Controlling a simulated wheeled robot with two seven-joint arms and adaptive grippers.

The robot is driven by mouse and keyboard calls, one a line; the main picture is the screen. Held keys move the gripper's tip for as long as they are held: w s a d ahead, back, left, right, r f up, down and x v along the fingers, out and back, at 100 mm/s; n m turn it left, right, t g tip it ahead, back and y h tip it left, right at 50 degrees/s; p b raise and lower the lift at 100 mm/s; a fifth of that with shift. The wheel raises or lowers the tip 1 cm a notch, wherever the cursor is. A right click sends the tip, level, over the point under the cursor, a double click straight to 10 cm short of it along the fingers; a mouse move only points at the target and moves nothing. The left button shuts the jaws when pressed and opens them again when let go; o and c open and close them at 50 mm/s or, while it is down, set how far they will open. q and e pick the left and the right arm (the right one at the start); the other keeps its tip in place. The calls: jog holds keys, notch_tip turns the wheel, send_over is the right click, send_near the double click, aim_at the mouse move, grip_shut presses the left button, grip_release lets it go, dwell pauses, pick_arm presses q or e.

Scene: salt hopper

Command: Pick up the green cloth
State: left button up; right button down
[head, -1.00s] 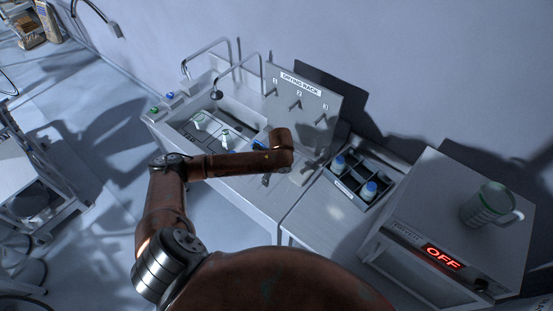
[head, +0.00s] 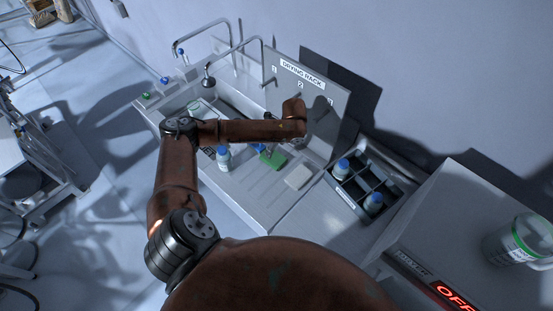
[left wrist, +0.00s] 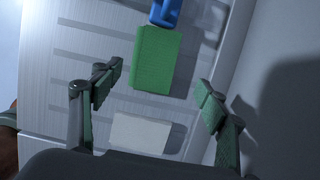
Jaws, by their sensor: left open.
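The green cloth (head: 272,158) lies flat on the ribbed drainboard beside the sink, below my left forearm in the head view. In the left wrist view the green cloth (left wrist: 156,60) is a rectangle ahead of my left gripper (left wrist: 158,90). The gripper is open, with its fingers spread to either side and nothing visible between the tips. The cloth looks apart from both fingers. In the head view the left gripper is mostly hidden behind my arm. My right gripper is not in view.
A white pad (head: 299,177) lies near the cloth. A blue object (left wrist: 165,12) touches or nearly touches the cloth's far edge. A blue-capped bottle (head: 223,158) stands left. The drying rack board (head: 318,92) rises behind; a divided bottle tray (head: 348,198) is right.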

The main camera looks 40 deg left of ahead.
aim_at(274, 157)
pick_arm(q)
jog(key=shift+x, duration=1.6)
jog(key=x, duration=0.3)
jog(key=p+x, duration=0.1)
jog(key=x, duration=0.1)
jog(key=shift+s+d+f, duration=0.15)
jog(key=shift+s+f, duration=0.05)
jog(key=shift+s, duration=0.1)
jog(key=c, duration=1.1)
jog(key=shift+o, duration=0.2)
jog(key=shift+r, duration=0.1)
